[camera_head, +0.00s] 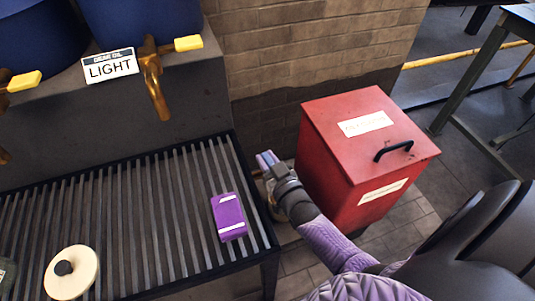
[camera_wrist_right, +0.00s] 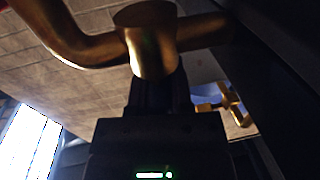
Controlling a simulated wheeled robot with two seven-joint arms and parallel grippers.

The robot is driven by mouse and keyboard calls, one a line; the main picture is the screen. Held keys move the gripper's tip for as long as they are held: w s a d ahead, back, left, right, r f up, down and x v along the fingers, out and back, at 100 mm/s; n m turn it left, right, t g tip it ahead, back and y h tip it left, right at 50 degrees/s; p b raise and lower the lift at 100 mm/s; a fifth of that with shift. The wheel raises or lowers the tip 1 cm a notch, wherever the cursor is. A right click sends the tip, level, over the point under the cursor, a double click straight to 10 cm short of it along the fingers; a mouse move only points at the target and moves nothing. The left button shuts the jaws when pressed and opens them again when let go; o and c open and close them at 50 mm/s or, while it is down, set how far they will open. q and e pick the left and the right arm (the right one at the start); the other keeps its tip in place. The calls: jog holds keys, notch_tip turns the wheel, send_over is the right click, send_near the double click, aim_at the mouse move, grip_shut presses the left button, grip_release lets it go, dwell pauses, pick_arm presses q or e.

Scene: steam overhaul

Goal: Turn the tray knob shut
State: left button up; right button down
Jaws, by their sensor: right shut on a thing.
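My right gripper (camera_head: 268,165) reaches past the right edge of the slatted tray (camera_head: 160,190), in the gap before the red box. It is shut on the tray knob, which is mostly hidden by the jaws and wrist in the head view. In the right wrist view a brass pipe with a round brass body (camera_wrist_right: 148,40) stands right at the end of the dark jaws (camera_wrist_right: 157,92). That view is dark, so how far the knob is turned cannot be told. My left gripper is not in view.
A red box (camera_head: 345,150) with a black handle stands right of my gripper. A purple block (camera_head: 229,216) and a cream disc (camera_head: 82,262) lie on the slats. Blue barrels with brass taps (camera_head: 155,85) and a LIGHT sign (camera_head: 110,66) stand behind on a ledge.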

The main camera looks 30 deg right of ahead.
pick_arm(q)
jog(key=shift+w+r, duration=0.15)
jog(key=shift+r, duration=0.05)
pick_arm(e)
jog(key=shift+r+m+h, duration=0.1)
jog(key=shift+m+h, duration=0.6)
jog(key=shift+h, duration=0.4)
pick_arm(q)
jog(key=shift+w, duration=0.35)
pick_arm(e)
jog(key=shift+g+h, duration=0.3)
jog(key=c, duration=0.5)
grip_release()
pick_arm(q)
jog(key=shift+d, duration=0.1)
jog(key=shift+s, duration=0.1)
pick_arm(e)
jog(key=shift+s+p, duration=0.2)
jog(key=shift+p, duration=0.2)
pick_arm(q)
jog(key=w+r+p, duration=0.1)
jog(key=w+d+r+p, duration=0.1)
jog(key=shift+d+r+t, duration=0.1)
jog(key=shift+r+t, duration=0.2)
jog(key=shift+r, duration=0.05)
pick_arm(e)
jog(key=v, duration=0.9)
jog(key=shift+s+a, duration=0.1)
jog(key=shift+s, duration=0.15)
